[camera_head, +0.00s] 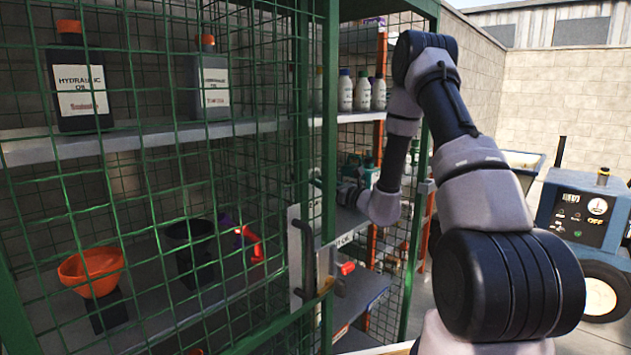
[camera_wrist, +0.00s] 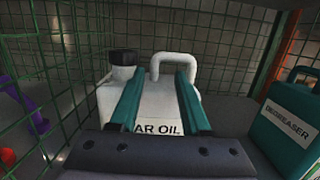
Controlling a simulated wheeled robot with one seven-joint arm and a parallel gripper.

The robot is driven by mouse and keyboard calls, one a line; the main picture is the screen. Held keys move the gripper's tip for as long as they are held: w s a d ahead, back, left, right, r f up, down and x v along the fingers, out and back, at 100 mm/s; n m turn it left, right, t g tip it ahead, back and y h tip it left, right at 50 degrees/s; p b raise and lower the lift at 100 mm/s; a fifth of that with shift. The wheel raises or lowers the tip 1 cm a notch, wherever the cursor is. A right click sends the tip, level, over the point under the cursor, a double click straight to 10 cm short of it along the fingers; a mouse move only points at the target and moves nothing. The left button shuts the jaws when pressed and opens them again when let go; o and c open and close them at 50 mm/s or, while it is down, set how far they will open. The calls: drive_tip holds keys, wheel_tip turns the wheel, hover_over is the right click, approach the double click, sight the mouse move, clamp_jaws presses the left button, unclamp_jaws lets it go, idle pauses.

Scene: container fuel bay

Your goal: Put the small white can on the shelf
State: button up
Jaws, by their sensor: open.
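A small white can (camera_wrist: 115,105) with a black cap, a white loop handle and a label ending "AR OIL" stands upright in the wrist view. My gripper (camera_wrist: 160,75) is open, with its two teal fingers reaching over the can toward the handle. The handle top shows beyond and between the fingertips. Nothing is clearly held, and I cannot tell whether the fingers touch the can. In the head view my arm reaches into the green mesh cage, and a white surface lettered "OIL" (camera_head: 343,240) shows below my wrist. The cage has a grey upper shelf (camera_head: 130,138) and lower shelves.
A teal degreaser can (camera_wrist: 295,130) stands close on the right. Purple and red items (camera_wrist: 35,105) lie left behind mesh. Hydraulic oil bottles (camera_head: 80,85), an orange funnel (camera_head: 90,270) and white bottles (camera_head: 362,95) occupy shelves. The mesh door (camera_head: 310,250) and posts border my arm.

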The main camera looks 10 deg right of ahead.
drive_tip(key=v, duration=0.9)
drive_tip(key=shift+s+d, duration=0.1)
